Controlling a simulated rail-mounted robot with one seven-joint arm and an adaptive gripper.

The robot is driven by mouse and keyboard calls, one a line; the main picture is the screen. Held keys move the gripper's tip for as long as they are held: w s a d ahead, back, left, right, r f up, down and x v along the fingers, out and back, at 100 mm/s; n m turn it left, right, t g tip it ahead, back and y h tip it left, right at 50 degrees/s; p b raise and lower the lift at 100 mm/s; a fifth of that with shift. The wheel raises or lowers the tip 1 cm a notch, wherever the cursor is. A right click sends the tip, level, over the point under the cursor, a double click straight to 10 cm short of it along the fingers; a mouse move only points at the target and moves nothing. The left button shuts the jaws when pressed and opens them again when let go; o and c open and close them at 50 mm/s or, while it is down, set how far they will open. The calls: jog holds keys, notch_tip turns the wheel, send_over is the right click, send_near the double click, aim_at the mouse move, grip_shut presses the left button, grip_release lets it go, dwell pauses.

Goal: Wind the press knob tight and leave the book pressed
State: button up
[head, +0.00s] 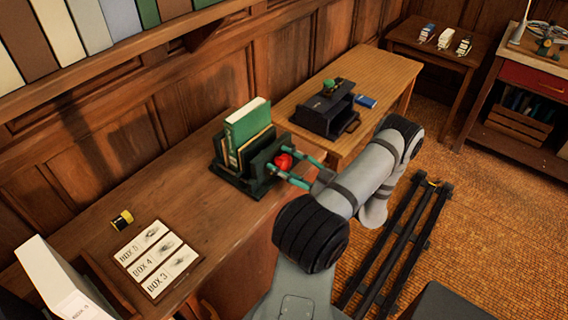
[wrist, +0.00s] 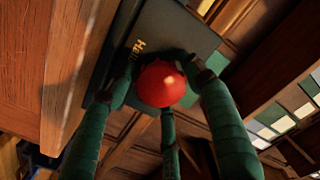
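The red press knob (head: 283,161) is on the near face of the dark book press (head: 262,186) on the long wooden desk. A green book (head: 248,122) stands upright in the press, with thinner boards beside it. My gripper (head: 276,154) reaches the knob from the right, its green fingers apart on either side of it. In the wrist view the red knob (wrist: 161,83) sits between the fingers of my gripper (wrist: 161,72), with a dark lettered surface (wrist: 165,35) behind it. The fingers look open around the knob; contact at the tips is partly hidden.
A panelled wall runs behind. A dark rail (head: 395,250) lies on the floor.

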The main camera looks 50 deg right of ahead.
jog(key=shift+o, duration=1.3)
